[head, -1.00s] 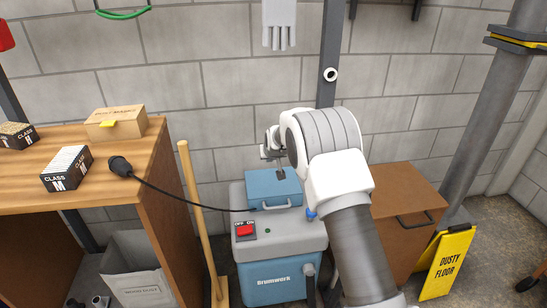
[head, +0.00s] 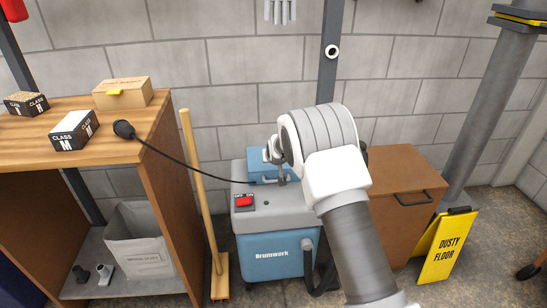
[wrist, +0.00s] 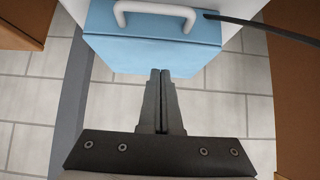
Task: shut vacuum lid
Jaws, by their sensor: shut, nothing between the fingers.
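The vacuum (head: 278,258) is a blue and grey box marked "Drumwork", standing on the floor against the wall. Its blue lid (head: 261,159), with a pale handle (head: 268,182) at the front edge, is at the top back, partly hidden by my arm. I cannot tell its exact angle. My gripper (head: 282,182) is shut and empty, close to the right end of the handle in the head view. In the wrist view the shut fingers (wrist: 160,75) lie over the lid's blue edge (wrist: 190,55), below the handle (wrist: 155,12); contact cannot be told.
A black hose (head: 180,160) runs from the workbench (head: 90,155) to the vacuum. A broom handle (head: 195,190) stands at left, a brown cabinet (head: 400,165) and yellow "dusty floor" sign (head: 446,245) at right. A red switch (head: 244,201) is on the vacuum top.

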